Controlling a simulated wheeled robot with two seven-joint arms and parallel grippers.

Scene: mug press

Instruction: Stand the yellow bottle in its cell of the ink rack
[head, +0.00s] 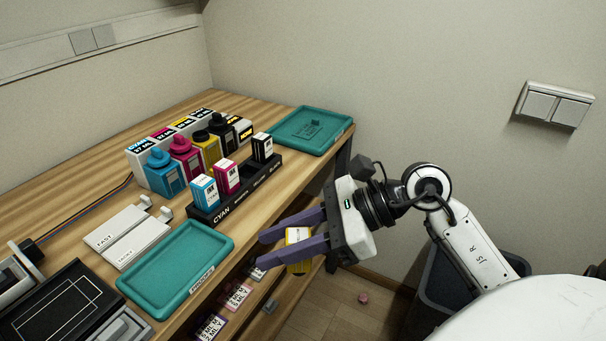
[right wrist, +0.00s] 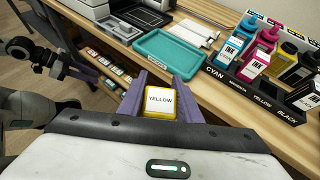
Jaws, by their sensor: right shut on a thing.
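My right gripper (head: 290,243) is shut on the yellow bottle (head: 298,236). It holds the bottle off the table's right edge, in front of the ink rack. In the right wrist view the bottle (right wrist: 160,104) sits between the fingers, its white face reading YELLOW. The black ink rack (head: 213,216) stands along the table edge; in the right wrist view its front (right wrist: 240,88) reads CYAN, MAGENTA, YELLOW, BLACK. A cyan bottle (head: 205,194), a magenta bottle (head: 227,178) and a black bottle (head: 262,148) stand in it. The cell between magenta and black looks empty.
Large ink bottles (head: 163,174) and labelled boxes stand close behind the rack. A teal tray (head: 222,243) lies in front of it, another (head: 310,129) at the back. A shelf with small boxes (head: 238,297) is below the tabletop. A dark bin (head: 470,280) stands right.

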